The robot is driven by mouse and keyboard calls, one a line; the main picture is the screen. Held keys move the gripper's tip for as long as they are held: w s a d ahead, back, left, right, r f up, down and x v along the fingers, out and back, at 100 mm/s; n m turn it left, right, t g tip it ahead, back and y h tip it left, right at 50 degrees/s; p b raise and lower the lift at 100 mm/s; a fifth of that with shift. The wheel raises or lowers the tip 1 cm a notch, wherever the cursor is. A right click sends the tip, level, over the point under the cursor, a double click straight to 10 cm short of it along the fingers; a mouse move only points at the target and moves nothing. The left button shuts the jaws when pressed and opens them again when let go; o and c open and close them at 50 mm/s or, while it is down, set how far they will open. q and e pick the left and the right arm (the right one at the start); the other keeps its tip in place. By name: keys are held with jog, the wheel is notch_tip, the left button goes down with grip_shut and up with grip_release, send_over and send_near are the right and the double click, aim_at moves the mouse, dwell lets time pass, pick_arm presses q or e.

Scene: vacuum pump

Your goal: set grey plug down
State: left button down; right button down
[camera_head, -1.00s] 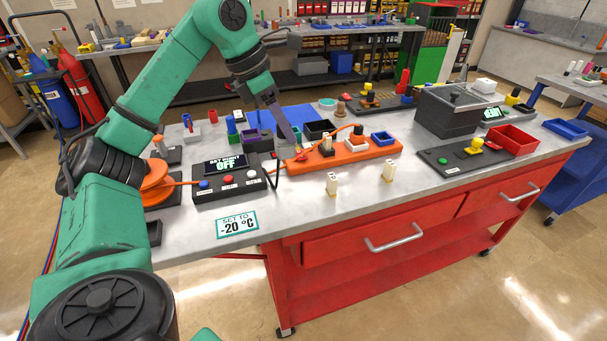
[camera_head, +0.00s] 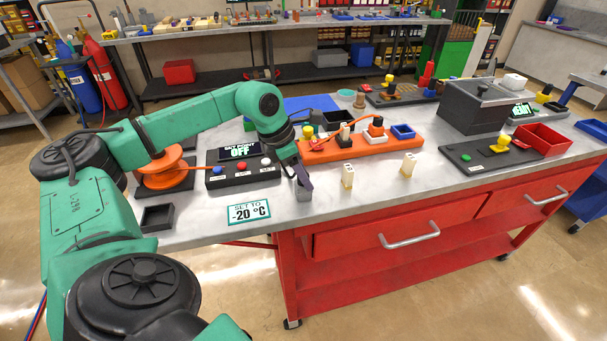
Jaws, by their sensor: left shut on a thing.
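My left gripper (camera_head: 303,182) is low over the front part of the metal tabletop, shut on the grey plug (camera_head: 304,194). The plug is small and upright, at or just above the surface; I cannot tell if it touches. It is left of a cream plug (camera_head: 347,176) standing on the table, and in front of the orange power strip (camera_head: 375,145). The gripper's fingers partly hide the plug. My right gripper is not in view.
A control box (camera_head: 242,175) reading OFF is close on the left, beside an orange cable reel (camera_head: 165,170). A second cream plug (camera_head: 408,165) stands to the right. A label (camera_head: 249,212) and a black tray (camera_head: 156,217) lie near the front edge.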

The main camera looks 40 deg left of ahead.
pick_arm(q)
jog(key=shift+c, duration=1.8)
grip_release()
jog(key=shift+r, duration=0.1)
jog(key=v, duration=1.2)
